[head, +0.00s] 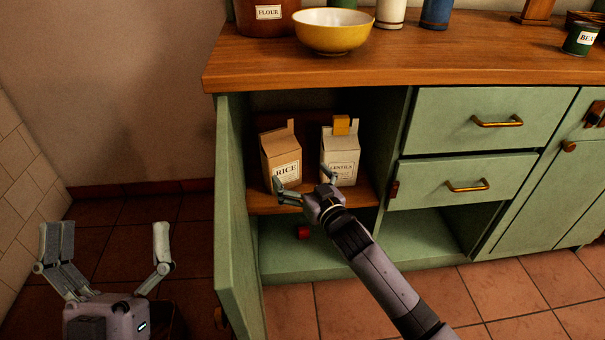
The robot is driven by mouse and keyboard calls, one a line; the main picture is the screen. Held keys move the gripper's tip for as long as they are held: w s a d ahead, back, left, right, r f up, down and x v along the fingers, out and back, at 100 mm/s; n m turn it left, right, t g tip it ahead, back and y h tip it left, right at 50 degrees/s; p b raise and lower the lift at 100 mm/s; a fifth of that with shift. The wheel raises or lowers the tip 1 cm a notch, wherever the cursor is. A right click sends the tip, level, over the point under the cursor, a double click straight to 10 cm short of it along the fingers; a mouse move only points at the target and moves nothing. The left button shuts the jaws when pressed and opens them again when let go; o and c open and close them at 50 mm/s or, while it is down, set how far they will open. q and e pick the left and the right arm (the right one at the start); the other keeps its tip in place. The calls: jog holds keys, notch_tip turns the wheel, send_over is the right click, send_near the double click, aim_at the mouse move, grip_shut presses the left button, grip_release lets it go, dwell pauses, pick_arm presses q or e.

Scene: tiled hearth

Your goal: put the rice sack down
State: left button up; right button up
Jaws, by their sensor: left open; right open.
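The rice sack (285,150) is a tan carton with a white RICE label. It stands upright on the wooden shelf (262,202) inside the open green cupboard. My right gripper (303,183) is open in front of the shelf, with one finger by the lower part of the rice sack and the other by the lentils carton (342,148). I cannot tell whether a finger touches either one. My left gripper (108,245) is open and empty, low at the left over the floor.
The cupboard door (232,220) stands open on the left side. A small red object (303,232) lies on the cupboard's lower floor. The counter above holds a yellow bowl (333,30), a flour canister (268,14) and several other containers.

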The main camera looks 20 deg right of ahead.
jog(key=s+a+r+n+t+y, duration=0.1)
jog(key=s+a+r+t+y, duration=0.15)
jog(key=s+r, duration=0.3)
jog(key=s+a+r+n+t+y, duration=0.1)
jog(key=s+a+r, duration=0.3)
jog(key=s, duration=0.3)
jog(key=s+d+r+m+t, duration=0.1)
jog(key=s+r+t, duration=0.3)
jog(key=s+r, duration=0.8)
jog(key=shift+s+d+r, duration=0.25)
jog(key=shift+s+r, duration=0.1)
jog(key=shift+s, duration=0.55)
jog(key=shift+s+f+t, duration=0.1)
jog(key=shift+t, duration=0.15)
